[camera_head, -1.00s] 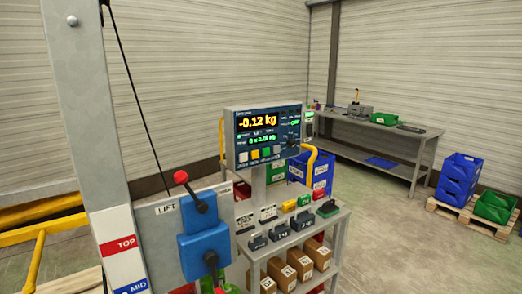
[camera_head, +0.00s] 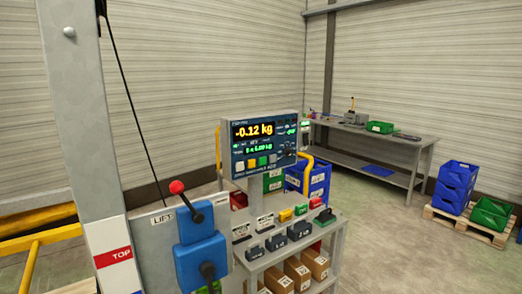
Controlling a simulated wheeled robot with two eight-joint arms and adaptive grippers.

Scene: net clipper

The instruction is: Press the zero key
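The scale display (camera_head: 264,143) stands on a grey post in the middle of the head view. It reads -0.12 kg in orange, with a smaller green line below. A row of small keys runs along its lower part: a white key (camera_head: 240,166), an orange key (camera_head: 252,163), a green key (camera_head: 262,161) and a grey key (camera_head: 272,159). Their labels are too small to read, so I cannot tell which is the zero key. Neither of my grippers is in view.
A blue lift control box (camera_head: 201,262) with a red-knobbed lever (camera_head: 186,198) stands at front left, beside a grey column (camera_head: 82,120). A shelf cart below the display carries dark weights (camera_head: 277,242) and cartons (camera_head: 298,272). A workbench (camera_head: 370,135) and blue crates (camera_head: 457,180) stand behind right.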

